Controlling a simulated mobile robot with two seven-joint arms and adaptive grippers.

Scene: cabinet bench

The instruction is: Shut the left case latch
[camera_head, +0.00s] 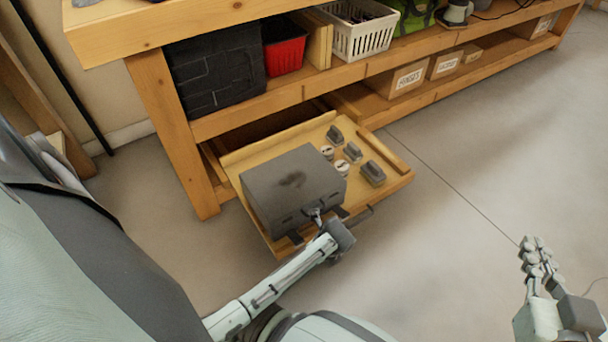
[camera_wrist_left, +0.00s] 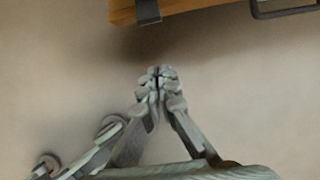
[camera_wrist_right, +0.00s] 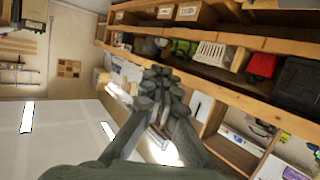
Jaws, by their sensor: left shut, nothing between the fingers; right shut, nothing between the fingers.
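The grey case (camera_head: 290,185) sits with its lid down on a pulled-out wooden drawer. Two dark latch flaps stick out from its front: the left latch (camera_head: 296,238) and the right latch (camera_head: 341,211). Both look swung out and down rather than flat against the case. My left gripper (camera_head: 316,213) is shut and empty in front of the case, between the two flaps. In the left wrist view its closed fingertips (camera_wrist_left: 158,76) are apart from a dark flap (camera_wrist_left: 148,10) over the drawer edge. My right gripper (camera_head: 535,245) is shut and empty, far right over open floor.
The drawer (camera_head: 398,182) has a dark bar handle (camera_head: 360,215) at its front, close to my left gripper. Several small grey blocks (camera_head: 372,173) and round pieces (camera_head: 342,168) lie right of the case. Shelves with bins stand behind. The floor at right is clear.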

